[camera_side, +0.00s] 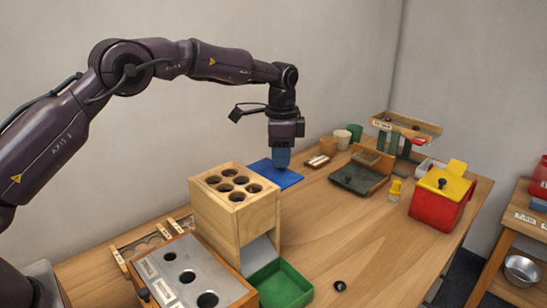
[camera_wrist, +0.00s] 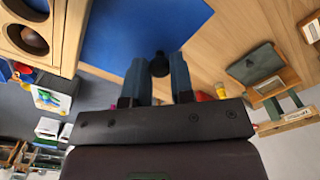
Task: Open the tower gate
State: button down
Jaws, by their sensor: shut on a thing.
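The wooden tower (camera_side: 206,212) stands on the table, left of centre in the side view, with several round holes in its top. Part of it shows at the upper left of the wrist view (camera_wrist: 70,40). A pale sloped plate (camera_side: 259,252) shows in its lower opening; I cannot tell whether this is the gate. My gripper (camera_side: 281,165) points down over the blue mat, behind and right of the tower. In the wrist view, its blue-grey fingers (camera_wrist: 159,78) are shut on a small dark rounded thing (camera_wrist: 159,62). The tower's far sides are hidden in the side view.
The blue mat (camera_side: 289,180) lies under my gripper. A green tray (camera_side: 285,287) sits at the tower's foot, and a metal-topped box with holes (camera_side: 183,254) stands in front. A small dark knob-like thing (camera_side: 340,286) lies to the right.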

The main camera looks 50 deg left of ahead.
jog(key=shift+w, duration=0.35)
jog(key=c, duration=1.3)
grip_release()
jog(key=shift+o, duration=0.2)
notch_tip(320, 180, up, 13)
